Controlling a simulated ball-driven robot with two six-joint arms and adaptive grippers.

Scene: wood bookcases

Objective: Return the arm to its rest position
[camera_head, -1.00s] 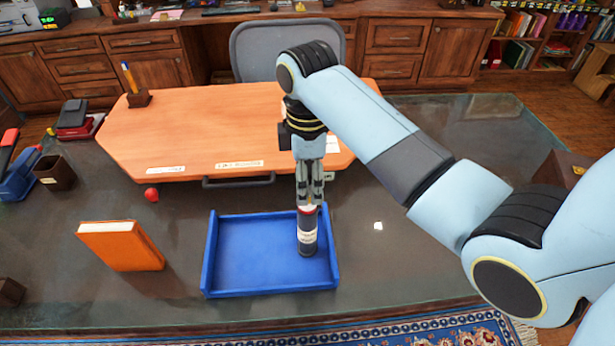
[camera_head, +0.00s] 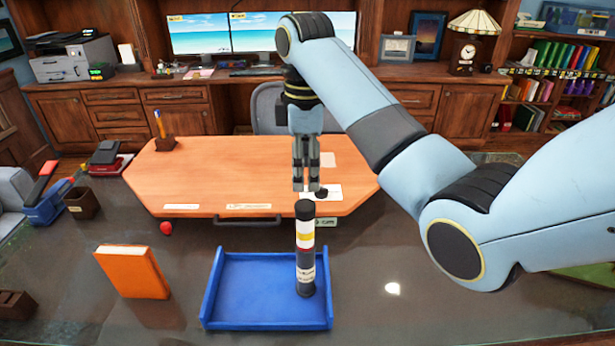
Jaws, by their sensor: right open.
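My right arm (camera_head: 385,140) comes in from the right and reaches over the table. Its gripper (camera_head: 306,188) points down, open and empty, above and behind a dark cylinder (camera_head: 305,262) with white, yellow and red bands. The cylinder stands upright in the right part of a blue tray (camera_head: 250,318). In the picture the fingertips end just above the cylinder's top, apart from it. My left gripper is not in view.
An orange book (camera_head: 130,272) stands left of the tray, and a small red ball (camera_head: 166,228) lies behind it. An orange desk board (camera_head: 230,185) is behind the tray. A dark cup (camera_head: 80,203) stands at the left. The glass tabletop (camera_head: 370,270) is clear right of the tray.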

